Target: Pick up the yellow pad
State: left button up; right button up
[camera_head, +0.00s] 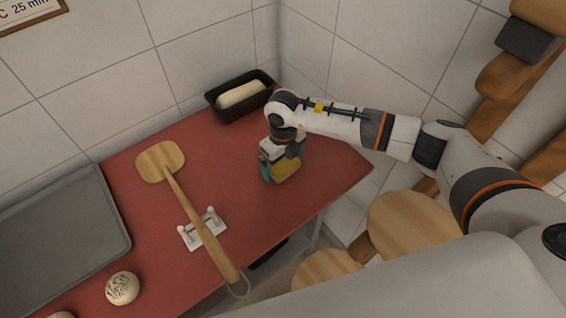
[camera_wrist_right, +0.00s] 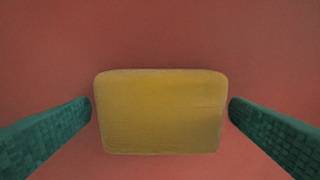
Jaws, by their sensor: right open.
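The yellow pad (camera_head: 286,169) lies on the red table (camera_head: 240,155), near its right end. In the right wrist view the pad (camera_wrist_right: 161,111) is a rounded yellow block between the two green fingers. My right gripper (camera_head: 282,172) points down over the pad, with one finger on each side. In the wrist view the right gripper (camera_wrist_right: 161,108) is open, and narrow gaps show between the fingertips and the pad's sides. Part of the pad is hidden by the gripper in the head view. My left gripper is not in view.
A black loaf tin (camera_head: 218,112) with dough stands behind the gripper by the wall. A wooden peel (camera_head: 160,163) rests across a white stand (camera_head: 187,239) to the left. A grey tray (camera_head: 60,240) and a speckled bun (camera_head: 122,288) are further left.

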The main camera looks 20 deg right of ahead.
aim_at(283, 163)
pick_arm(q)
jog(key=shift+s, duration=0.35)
pick_arm(e)
jog(key=c, duration=1)
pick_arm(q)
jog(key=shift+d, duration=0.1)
pick_arm(e)
notch_tip(283, 163, up, 9)
jog(key=shift+r+b, duration=0.1)
jog(key=shift+b, duration=1.15)
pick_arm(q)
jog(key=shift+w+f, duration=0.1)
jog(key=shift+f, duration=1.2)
pick_arm(e)
jog(key=shift+r, duration=0.45)
